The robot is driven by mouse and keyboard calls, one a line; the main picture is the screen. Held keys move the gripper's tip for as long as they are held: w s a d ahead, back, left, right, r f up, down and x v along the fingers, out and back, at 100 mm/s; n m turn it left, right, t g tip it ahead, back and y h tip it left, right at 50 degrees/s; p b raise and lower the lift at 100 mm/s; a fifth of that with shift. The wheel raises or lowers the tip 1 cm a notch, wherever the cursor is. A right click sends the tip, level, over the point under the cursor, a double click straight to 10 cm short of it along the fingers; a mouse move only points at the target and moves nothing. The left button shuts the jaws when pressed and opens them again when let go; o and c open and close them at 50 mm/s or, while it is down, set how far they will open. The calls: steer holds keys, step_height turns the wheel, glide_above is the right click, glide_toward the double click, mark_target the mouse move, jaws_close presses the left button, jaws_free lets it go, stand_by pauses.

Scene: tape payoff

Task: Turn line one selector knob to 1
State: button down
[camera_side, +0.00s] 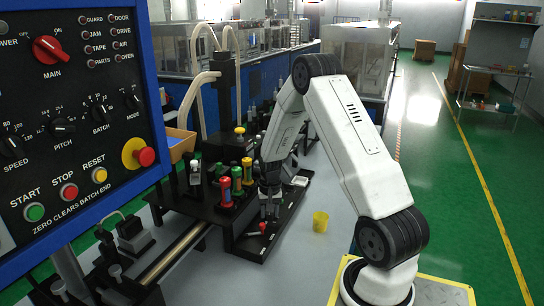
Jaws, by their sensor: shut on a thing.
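My gripper (265,222) points down over a black plate (250,246) at the front end of the dark bench. It is shut on a small red knob-like part (262,227) low on that plate. The part is small and mostly covered by the fingers. It may be the line one selector knob, but I cannot read any label or which number it points to. A small pale mark shows on the plate just left of the fingers.
Several coloured spools (236,180) stand on the bench left of my gripper. A blue-framed control panel (70,110) with knobs and buttons fills the left. A metal rod (175,250) runs below the bench.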

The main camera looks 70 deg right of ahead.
steer(key=n, duration=0.3)
steer(key=shift+n, duration=2.1)
steer(key=shift+c, duration=1.2)
jaws_free()
steer(key=shift+r, duration=0.2)
steer(key=shift+d+r, duration=0.1)
steer(key=shift+r, duration=3.65)
